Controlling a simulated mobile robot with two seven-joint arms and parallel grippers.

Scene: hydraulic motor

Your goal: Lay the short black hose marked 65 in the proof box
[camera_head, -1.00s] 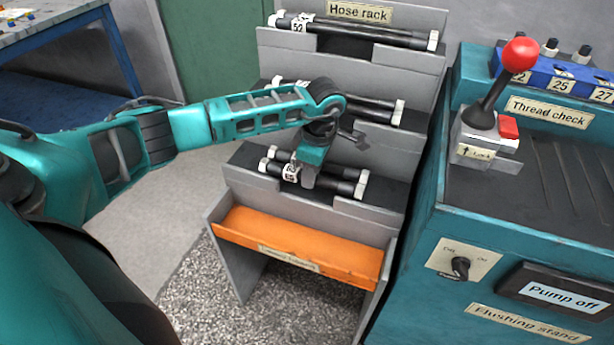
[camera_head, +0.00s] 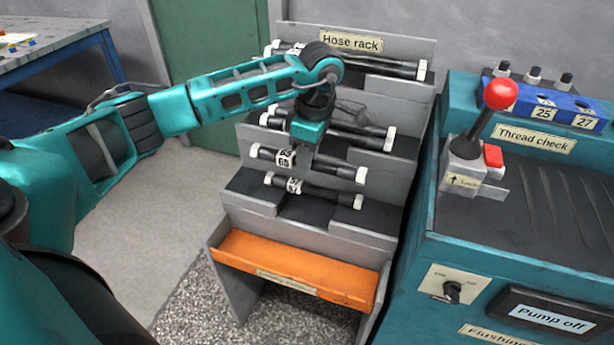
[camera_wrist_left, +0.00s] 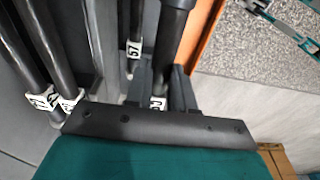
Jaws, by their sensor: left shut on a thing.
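My left gripper (camera_head: 302,158) is shut on a short black hose (camera_head: 325,167) with white ends, in front of the hose rack. Its white tag looks like 65 in the head view. The hose is held above the lower step, apart from another short black hose (camera_head: 325,193) lying there. In the left wrist view the held hose (camera_wrist_left: 172,40) runs up from the gripper, its tag partly hidden; the lying hose (camera_wrist_left: 136,25) is tagged 57. I cannot make out a box labelled as the proof box. My right gripper is not in view.
The grey hose rack (camera_head: 408,52) holds more black hoses on its upper steps. An orange tray (camera_head: 290,262) with an unreadable label is at its foot. The teal flushing stand (camera_head: 470,258), with a red-knobbed lever (camera_head: 501,94), stands at right. Floor at left is clear.

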